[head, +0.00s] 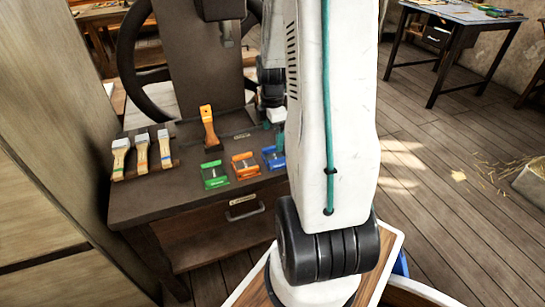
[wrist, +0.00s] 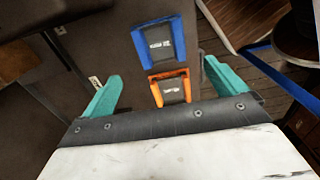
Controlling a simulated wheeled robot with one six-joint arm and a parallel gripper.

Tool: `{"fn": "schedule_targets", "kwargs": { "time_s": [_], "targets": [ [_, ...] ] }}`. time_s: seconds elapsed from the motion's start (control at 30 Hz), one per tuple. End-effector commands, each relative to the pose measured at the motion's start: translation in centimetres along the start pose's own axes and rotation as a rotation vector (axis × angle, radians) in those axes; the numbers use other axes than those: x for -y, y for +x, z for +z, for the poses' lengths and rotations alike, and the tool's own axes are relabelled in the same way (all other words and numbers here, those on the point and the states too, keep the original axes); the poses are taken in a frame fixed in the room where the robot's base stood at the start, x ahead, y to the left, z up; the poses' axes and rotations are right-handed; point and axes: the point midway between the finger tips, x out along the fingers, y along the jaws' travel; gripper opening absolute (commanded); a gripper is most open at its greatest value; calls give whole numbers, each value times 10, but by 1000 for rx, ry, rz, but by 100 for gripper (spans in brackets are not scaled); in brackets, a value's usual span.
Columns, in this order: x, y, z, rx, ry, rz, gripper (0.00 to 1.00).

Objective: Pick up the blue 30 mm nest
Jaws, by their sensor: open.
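The blue nest (head: 273,158) lies on the dark bench top, rightmost in a row of three nests, close beside my arm in the head view. In the wrist view the blue nest (wrist: 160,44) is at the top middle, a blue frame around a dark grey marked middle. My gripper (wrist: 163,88) is open and empty, its teal fingers wide apart. In that view the blue nest lies beyond the fingertips. The orange nest (wrist: 171,90) shows between the fingers, below the blue one. In the head view my gripper is partly hidden behind my arm.
The orange nest (head: 245,166) and green nest (head: 214,175) lie left of the blue one. Several brushes lie on a rack (head: 146,169) at the left. The press column (head: 205,70) and handwheel (head: 128,60) rise behind.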

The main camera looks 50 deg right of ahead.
Motion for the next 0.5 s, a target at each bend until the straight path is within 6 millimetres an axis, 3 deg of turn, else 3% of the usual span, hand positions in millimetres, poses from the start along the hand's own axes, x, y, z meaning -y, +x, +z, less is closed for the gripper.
{"fn": "schedule_targets", "kwargs": {
  "time_s": [0.5],
  "targets": [
    [3,65,8,-2,-20,-7,96]
  ]
}}
